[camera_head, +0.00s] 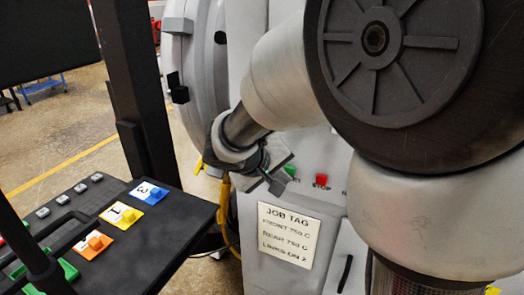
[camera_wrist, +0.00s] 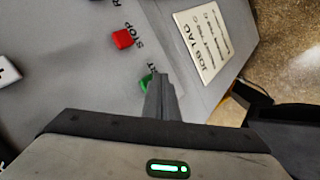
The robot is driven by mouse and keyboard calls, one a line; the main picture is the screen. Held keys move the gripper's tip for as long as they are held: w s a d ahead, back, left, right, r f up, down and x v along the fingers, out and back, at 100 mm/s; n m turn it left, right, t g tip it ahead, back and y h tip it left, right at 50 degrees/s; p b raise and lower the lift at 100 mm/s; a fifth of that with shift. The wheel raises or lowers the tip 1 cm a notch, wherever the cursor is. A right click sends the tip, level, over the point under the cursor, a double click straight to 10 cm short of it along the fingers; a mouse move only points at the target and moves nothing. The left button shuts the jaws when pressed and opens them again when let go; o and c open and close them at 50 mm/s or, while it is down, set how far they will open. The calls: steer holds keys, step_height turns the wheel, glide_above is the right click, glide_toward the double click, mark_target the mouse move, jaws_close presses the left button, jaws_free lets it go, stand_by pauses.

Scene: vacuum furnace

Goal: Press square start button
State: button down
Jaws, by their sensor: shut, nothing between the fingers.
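The green start button (camera_head: 290,171) is on the grey furnace panel, beside a partly covered label ending in "RT". My gripper (camera_head: 278,184) is shut and empty, with its fingertips right by the green button in the head view. In the wrist view my gripper (camera_wrist: 158,80) points at the panel, and its fingers partly cover the green button (camera_wrist: 146,82). I cannot tell whether the tips touch the button or are just short of it.
A red STOP button (camera_head: 321,180) sits right of the green one; it also shows in the wrist view (camera_wrist: 122,39). A job tag (camera_head: 288,236) is below. A black cart (camera_head: 150,235) with coloured blocks stands at left.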

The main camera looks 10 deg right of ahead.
steer(key=shift+w+d, duration=0.35)
steer(key=shift+w, duration=0.15)
stand_by(0.8)
steer(key=shift+s+a+b, duration=0.5)
steer(key=shift+s+b, duration=0.15)
steer(key=shift+s, duration=0.1)
steer(key=s+a+b, duration=0.1)
steer(key=s, duration=0.1)
steer(key=s+a, duration=0.2)
steer(key=shift+b, duration=0.35)
stand_by(0.6)
